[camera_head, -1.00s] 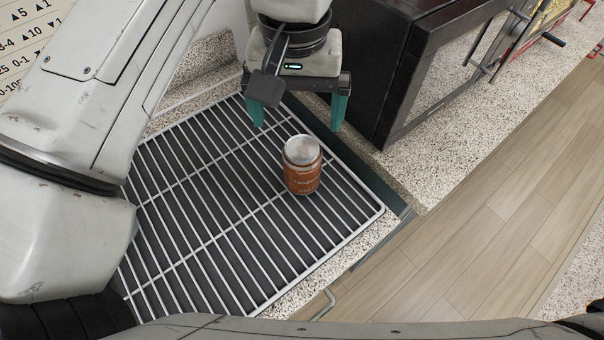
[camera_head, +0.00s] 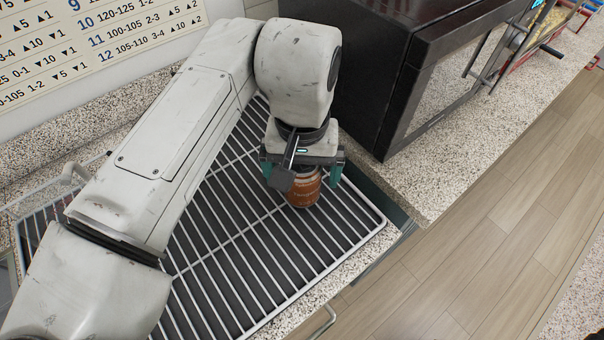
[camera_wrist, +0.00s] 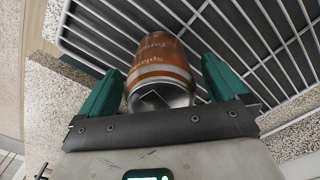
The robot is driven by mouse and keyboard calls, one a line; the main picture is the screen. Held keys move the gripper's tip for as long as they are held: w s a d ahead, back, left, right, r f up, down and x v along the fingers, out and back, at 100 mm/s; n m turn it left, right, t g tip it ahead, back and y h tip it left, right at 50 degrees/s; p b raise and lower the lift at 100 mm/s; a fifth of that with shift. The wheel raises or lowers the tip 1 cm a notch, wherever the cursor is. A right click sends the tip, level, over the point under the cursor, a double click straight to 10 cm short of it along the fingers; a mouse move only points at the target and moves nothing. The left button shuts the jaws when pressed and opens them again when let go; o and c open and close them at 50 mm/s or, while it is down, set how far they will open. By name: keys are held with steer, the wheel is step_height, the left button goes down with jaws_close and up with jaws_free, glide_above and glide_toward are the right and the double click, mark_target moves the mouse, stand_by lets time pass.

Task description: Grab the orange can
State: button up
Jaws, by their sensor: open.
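The orange can (camera_head: 306,190) stands upright on the wire rack (camera_head: 240,262) toward its right side. Its upper part is hidden by my gripper in the head view. My gripper (camera_head: 300,176) is directly over the can, with one green finger on each side of it. In the wrist view the can (camera_wrist: 162,66) lies between the two open fingers of my gripper (camera_wrist: 162,85). A gap shows between the can and the right finger; the left finger is close to the can's edge, and I cannot tell whether it touches.
A black box-shaped appliance (camera_head: 385,60) stands on the speckled counter (camera_head: 455,150) just behind and right of my gripper. A wooden floor (camera_head: 500,240) lies beyond the counter's edge. The rack around the can is otherwise empty.

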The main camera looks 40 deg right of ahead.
steer(key=shift+f, duration=0.35)
steer(key=shift+c, duration=0.2)
steer(key=c, duration=1)
